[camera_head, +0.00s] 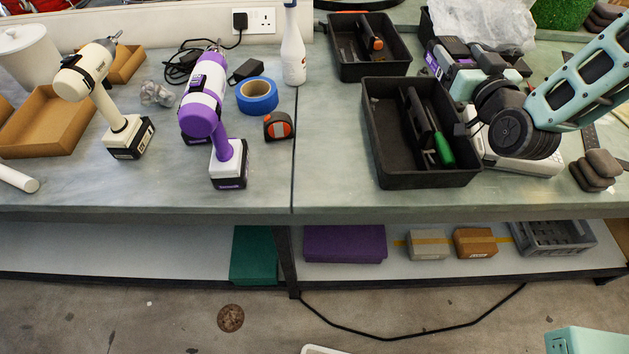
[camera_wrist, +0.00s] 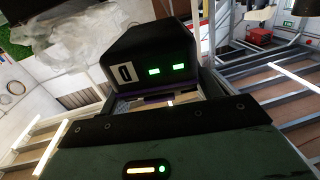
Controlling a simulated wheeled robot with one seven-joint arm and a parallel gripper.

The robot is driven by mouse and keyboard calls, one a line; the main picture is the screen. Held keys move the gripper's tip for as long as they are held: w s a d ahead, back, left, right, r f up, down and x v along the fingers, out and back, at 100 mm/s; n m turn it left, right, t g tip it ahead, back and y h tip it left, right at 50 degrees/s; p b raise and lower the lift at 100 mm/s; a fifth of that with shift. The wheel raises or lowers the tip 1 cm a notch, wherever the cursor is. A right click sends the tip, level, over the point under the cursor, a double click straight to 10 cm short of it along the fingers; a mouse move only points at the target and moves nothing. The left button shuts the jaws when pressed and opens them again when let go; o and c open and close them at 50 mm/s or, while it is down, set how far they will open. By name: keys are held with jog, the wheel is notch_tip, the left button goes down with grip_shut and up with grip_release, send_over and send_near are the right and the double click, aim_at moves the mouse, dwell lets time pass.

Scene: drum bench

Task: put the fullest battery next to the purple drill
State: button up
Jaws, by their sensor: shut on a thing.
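The purple drill (camera_head: 202,112), purple and white, stands upright on its base at the left of the bench. My gripper (camera_head: 463,62) is at the right side of the bench, well apart from the drill. It is shut on a dark battery (camera_head: 436,62) with a purple stripe. In the wrist view the battery (camera_wrist: 150,50) shows two lit green bars on its black face, and part of the purple stripe shows beneath it. My gripper's fingertips are largely hidden in both views.
A black tray (camera_head: 372,150) with a green-handled tool lies left of my arm, and another tray (camera_head: 345,68) is behind it. Blue tape (camera_head: 257,111) and a tape measure (camera_head: 278,139) sit right of the drill. A white drill (camera_head: 84,72) stands left. Bare bench lies in front.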

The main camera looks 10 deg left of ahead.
jog(key=s+a+f+n+g+y+b, duration=0.4)
jog(key=s+a+b, duration=0.45)
jog(key=a, duration=0.45)
jog(key=s+a+f+n+g+y+b, duration=0.4)
jog(key=s+a+b, duration=0.5)
jog(key=a, duration=0.5)
jog(key=shift+y, duration=0.4)
jog(key=shift+s+f, duration=0.2)
jog(key=shift+f, duration=2.2)
jog(key=shift+s+f, duration=0.2)
jog(key=shift+f, duration=2.2)
jog(key=shift+f+b, duration=0.2)
jog(key=shift+b, duration=0.1)
jog(key=o, duration=1.3)
jog(key=shift+r, duration=0.1)
